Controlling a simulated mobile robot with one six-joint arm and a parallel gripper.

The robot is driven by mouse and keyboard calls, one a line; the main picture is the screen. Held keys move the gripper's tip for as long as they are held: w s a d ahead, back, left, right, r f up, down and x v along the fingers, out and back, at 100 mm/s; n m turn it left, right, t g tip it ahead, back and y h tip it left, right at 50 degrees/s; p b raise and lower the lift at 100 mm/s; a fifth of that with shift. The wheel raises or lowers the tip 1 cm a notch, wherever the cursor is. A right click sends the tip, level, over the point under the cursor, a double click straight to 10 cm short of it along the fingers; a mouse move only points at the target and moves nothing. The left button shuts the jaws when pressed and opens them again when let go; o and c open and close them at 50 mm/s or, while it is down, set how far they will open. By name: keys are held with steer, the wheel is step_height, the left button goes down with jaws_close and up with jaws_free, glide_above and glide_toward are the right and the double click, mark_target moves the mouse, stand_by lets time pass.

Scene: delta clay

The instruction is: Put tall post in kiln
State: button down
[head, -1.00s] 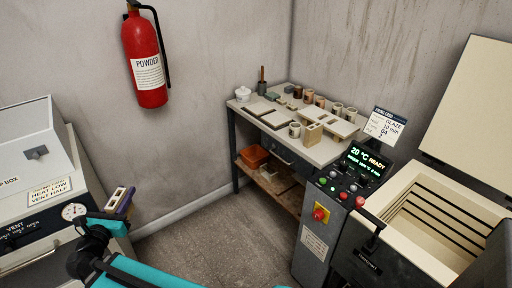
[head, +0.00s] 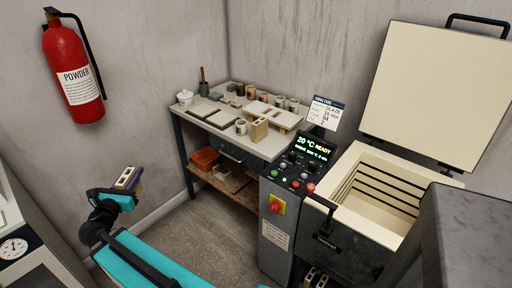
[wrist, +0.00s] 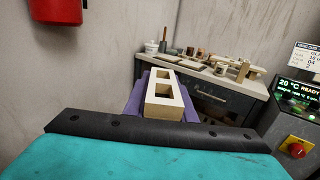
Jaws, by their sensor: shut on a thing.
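The tall post (wrist: 165,108) is a cream block with two square openings. My gripper (wrist: 160,88) is shut on it, its purple pads on either side. In the head view the post (head: 124,176) and my gripper (head: 130,180) are at the left, in the air well away from the kiln. The kiln (head: 337,178) stands at the right with its lid (head: 432,85) raised. Its pale, grooved chamber is open at the top, and its floor is hidden from this angle.
A worktable (head: 285,148) by the back wall holds cups, slabs, a jar and a similar cream block (head: 259,130). The kiln's control box (head: 277,215) stands between table and kiln. A fire extinguisher (head: 72,70) hangs at left. A grey block-like surface (head: 475,240) fills the lower right.

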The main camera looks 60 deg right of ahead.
steer(key=s+d+m+g, duration=0.1)
steer(key=s+d+g, duration=0.1)
steer(key=s+d, duration=0.55)
steer(key=s+d+r+m+g+h, duration=0.15)
steer(key=s+d, duration=0.25)
steer(key=d, duration=0.6)
steer(key=s+d+m+g+y, duration=0.1)
steer(key=s+d+g, duration=0.1)
steer(key=s+d, duration=0.55)
steer(key=s+d+m+g, duration=0.1)
steer(key=s+d+g, duration=0.1)
steer(key=s+d, duration=0.3)
steer(key=s+d+m+g, duration=0.1)
steer(key=s+d, duration=0.5)
steer(key=s, duration=0.7)
steer(key=s+d+m+g, duration=0.2)
steer(key=s+d, duration=0.4)
steer(key=s, duration=0.4)
steer(key=shift+d+r+g, duration=0.15)
steer(key=shift+r+g, duration=0.2)
steer(key=shift+g, duration=0.4)
steer(key=w+d+f+p, duration=0.1)
steer(key=w+d+p, duration=0.2)
steer(key=w+d, duration=0.6)
steer(key=shift+w+f, duration=0.15)
steer(key=shift+w, duration=0.8)
